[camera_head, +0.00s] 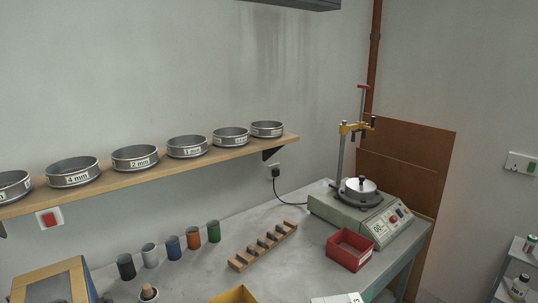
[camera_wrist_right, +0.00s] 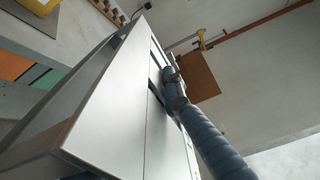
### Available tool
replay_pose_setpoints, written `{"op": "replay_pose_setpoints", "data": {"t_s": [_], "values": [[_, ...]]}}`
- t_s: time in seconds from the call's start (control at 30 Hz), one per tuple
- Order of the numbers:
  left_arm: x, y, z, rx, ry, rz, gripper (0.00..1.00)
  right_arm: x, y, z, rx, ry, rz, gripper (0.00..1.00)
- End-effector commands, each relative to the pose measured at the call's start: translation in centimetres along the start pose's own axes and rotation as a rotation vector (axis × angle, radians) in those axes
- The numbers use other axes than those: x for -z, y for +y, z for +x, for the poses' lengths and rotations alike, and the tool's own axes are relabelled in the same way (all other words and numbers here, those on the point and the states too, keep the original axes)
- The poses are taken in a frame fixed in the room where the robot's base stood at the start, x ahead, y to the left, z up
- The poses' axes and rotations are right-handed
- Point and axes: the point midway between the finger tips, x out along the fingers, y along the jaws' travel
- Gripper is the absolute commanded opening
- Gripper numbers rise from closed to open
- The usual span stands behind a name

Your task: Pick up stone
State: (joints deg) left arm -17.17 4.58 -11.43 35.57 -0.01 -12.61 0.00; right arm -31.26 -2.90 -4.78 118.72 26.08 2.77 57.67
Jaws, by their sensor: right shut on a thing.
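I cannot make out a stone in either view. In the right wrist view a grey metal drawer cabinet (camera_wrist_right: 110,110) fills the middle, with a dark gap between its front panels. My right gripper (camera_wrist_right: 172,78), blue-grey and ribbed, reaches in from the lower right to the cabinet front. It is shut at the front's edge, on what looks like a drawer handle; the grasped part is mostly hidden behind it. Neither gripper shows in the head view.
The bench (camera_head: 200,262) carries several coloured cups (camera_head: 172,247), a wooden rack (camera_head: 262,246), a red bin (camera_head: 349,250), a yellow tray (camera_head: 234,295) and a sieve shaker (camera_head: 368,212). Several sieves stand on a wall shelf (camera_head: 215,152). A side shelf (camera_head: 517,262) stands at right.

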Motion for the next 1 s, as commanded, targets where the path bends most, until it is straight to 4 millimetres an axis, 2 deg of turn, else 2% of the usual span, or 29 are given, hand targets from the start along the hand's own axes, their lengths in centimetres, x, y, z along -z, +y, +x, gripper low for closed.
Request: {"op": "replay_pose_setpoints", "data": {"t_s": [0.03,0.2,0.4,0.6,1.0], "values": [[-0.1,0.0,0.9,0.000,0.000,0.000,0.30,0.1,-0.3,-1.7,0.010,0.005,0.002,0.00],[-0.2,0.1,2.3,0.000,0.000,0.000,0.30,0.2,-1.6,-6.2,0.011,0.013,0.010,0.00],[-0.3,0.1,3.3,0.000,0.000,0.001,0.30,0.4,-3.2,-9.6,0.011,0.022,0.018,0.00],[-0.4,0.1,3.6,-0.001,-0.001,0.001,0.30,0.6,-4.2,-10.8,0.013,0.027,0.024,0.00],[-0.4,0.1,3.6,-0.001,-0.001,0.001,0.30,0.6,-4.3,-10.9,0.011,0.027,0.024,0.00]]}}
